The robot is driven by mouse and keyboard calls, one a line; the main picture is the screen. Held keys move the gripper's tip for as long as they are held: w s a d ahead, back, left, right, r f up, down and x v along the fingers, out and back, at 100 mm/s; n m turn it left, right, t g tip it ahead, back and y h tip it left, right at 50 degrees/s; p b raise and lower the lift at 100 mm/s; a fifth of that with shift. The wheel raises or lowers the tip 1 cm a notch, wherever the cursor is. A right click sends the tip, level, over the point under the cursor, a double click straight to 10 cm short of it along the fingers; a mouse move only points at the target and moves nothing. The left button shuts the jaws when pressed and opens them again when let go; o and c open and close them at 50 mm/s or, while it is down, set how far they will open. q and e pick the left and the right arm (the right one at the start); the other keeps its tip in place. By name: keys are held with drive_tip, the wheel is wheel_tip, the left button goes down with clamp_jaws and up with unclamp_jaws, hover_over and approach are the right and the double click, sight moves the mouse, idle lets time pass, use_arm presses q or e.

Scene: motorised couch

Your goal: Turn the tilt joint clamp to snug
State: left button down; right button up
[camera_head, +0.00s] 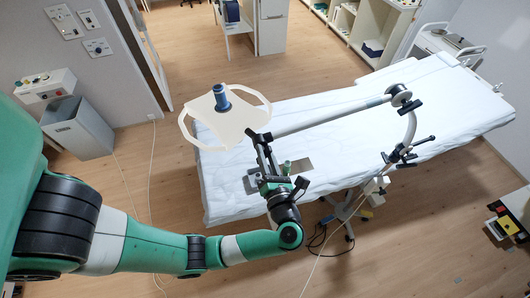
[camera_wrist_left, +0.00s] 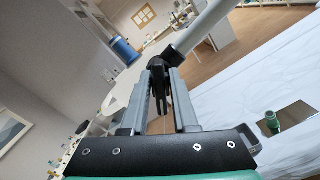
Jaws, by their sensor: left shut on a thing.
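The tilt joint clamp (camera_head: 265,137) is a small black joint at the near end of a grey tube (camera_head: 330,117), beside a cream plate with a looped rim (camera_head: 205,122). In the left wrist view, the black clamp (camera_wrist_left: 158,76) sits between my fingers. My left gripper (camera_head: 262,152) reaches up to it from below, and its fingers (camera_wrist_left: 164,82) are shut on the clamp's black part. The fingers hide some of the clamp, and its exact turn angle is hard to tell. My right gripper is in neither view.
A blue cylinder (camera_head: 222,97) stands on the cream plate. A white-covered couch (camera_head: 240,185) lies under the tube. A green-topped item (camera_head: 287,167) and a metal plate (camera_head: 302,164) are close to my left wrist. The tube meets a curved support with a black joint (camera_head: 400,95).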

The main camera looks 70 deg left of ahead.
use_arm(q)
drive_tip(key=m+p, duration=0.1)
drive_tip(key=m, duration=0.4)
drive_tip(key=shift+w, duration=0.15)
idle(0.3)
drive_tip(key=c, duration=0.9)
unclamp_jaws()
drive_tip(key=shift+o, duration=0.2)
drive_tip(key=shift+d+f, duration=0.1)
drive_tip(key=d+b, duration=0.3)
drive_tip(key=d, duration=0.8)
drive_tip(key=shift+s+d, duration=0.25)
drive_tip(key=shift+s, duration=0.15)
